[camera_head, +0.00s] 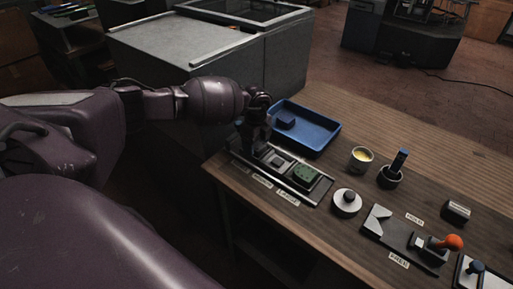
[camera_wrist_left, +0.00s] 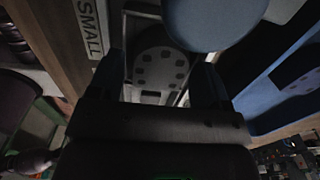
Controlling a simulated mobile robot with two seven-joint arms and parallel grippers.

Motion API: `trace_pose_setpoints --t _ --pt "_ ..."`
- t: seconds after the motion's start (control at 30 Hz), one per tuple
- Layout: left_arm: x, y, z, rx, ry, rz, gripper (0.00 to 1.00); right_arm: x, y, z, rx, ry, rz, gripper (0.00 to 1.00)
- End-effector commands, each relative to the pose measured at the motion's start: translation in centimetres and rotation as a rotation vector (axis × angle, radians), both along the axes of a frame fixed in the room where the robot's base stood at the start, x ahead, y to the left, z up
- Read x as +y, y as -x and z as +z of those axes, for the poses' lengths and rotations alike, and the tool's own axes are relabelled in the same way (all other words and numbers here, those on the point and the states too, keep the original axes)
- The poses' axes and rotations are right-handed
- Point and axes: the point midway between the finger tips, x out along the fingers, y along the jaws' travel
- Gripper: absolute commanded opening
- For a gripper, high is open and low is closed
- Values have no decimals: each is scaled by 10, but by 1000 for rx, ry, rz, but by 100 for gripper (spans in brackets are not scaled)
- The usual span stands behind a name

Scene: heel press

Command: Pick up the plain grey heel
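In the left wrist view a grey rounded piece (camera_wrist_left: 160,68) with several dark dots lies in a rack slot beside a label reading SMALL (camera_wrist_left: 90,28). My left gripper (camera_wrist_left: 158,85) is open around it, one finger on each side; I cannot tell whether they touch it. In the head view my left gripper (camera_head: 254,146) points down over the left end of the rack (camera_head: 312,192) and hides that slot. A grey piece (camera_head: 278,161) sits in the middle slot, and a green piece (camera_head: 306,174) in the right slot. My right gripper is not in view.
A blue tray (camera_head: 327,139) holding a dark blue block (camera_head: 286,123) stands behind the rack.

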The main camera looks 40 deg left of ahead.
Motion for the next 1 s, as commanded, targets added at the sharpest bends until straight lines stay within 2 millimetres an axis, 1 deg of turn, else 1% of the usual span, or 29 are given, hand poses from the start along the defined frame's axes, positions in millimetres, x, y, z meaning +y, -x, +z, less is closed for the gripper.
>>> trace_pose_setpoints --t 0.03,0.2,0.23,0.27,0.47,0.57,0.67,0.77,0.97,1.0 --pt "0 0 0 0 0 0 64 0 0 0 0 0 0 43" --pt "0 0 0 0 0 0 38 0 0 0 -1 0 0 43" --pt "0 0 0 0 0 0 33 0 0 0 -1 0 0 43" --pt "0 0 0 0 0 0 31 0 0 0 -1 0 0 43" --pt "0 0 1 0 0 0 31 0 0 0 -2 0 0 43" --pt "0 0 5 -2 0 0 31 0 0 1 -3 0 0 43" --pt "1 -1 16 -3 -1 -1 31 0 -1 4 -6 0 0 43" --pt "0 -1 34 -5 -1 -1 31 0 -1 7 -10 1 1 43" --pt "1 -1 84 -6 -1 0 31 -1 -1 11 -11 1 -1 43" --pt "1 -1 95 -6 -2 -1 31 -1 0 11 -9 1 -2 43"
